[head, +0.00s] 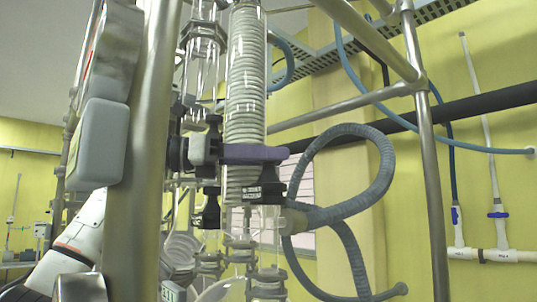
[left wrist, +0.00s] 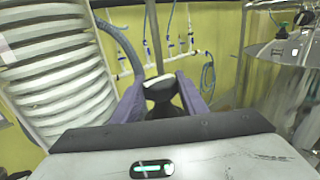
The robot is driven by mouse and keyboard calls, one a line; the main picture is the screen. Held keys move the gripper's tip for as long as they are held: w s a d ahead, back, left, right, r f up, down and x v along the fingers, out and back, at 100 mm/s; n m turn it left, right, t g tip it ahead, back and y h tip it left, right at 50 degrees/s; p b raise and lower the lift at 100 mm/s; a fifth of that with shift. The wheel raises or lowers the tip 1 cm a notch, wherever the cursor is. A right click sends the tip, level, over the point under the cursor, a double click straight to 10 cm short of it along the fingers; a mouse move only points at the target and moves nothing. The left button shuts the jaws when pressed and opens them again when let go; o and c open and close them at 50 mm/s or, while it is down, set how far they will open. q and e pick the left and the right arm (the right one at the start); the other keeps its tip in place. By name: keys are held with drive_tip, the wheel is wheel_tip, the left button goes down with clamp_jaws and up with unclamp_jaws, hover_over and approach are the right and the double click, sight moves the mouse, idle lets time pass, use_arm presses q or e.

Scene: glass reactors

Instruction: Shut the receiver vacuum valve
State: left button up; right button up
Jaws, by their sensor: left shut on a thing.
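My left gripper (head: 268,153) has purple fingers and reaches in front of the coiled glass column in the head view. In the left wrist view the left gripper (left wrist: 163,92) has one purple finger on each side of a black handle (left wrist: 160,105) with a white top edge. The gripper is shut on this handle, which appears to be the valve handle. In the head view the fingers and gripper body hide the handle, so I cannot tell its turn position there. My right gripper is in neither view.
The glass column with a white coil (head: 246,75) stands close by the gripper. A thick metal post (head: 150,170) stands in front at the left. A looped grey hose (head: 345,205) and a metal frame post (head: 425,150) are at the right. Black clamps (head: 211,207) sit below the gripper.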

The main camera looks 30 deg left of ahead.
use_arm(q)
drive_tip(key=o, duration=0.9)
drive_tip(key=shift+c, duration=0.2)
drive_tip(key=v, duration=0.8)
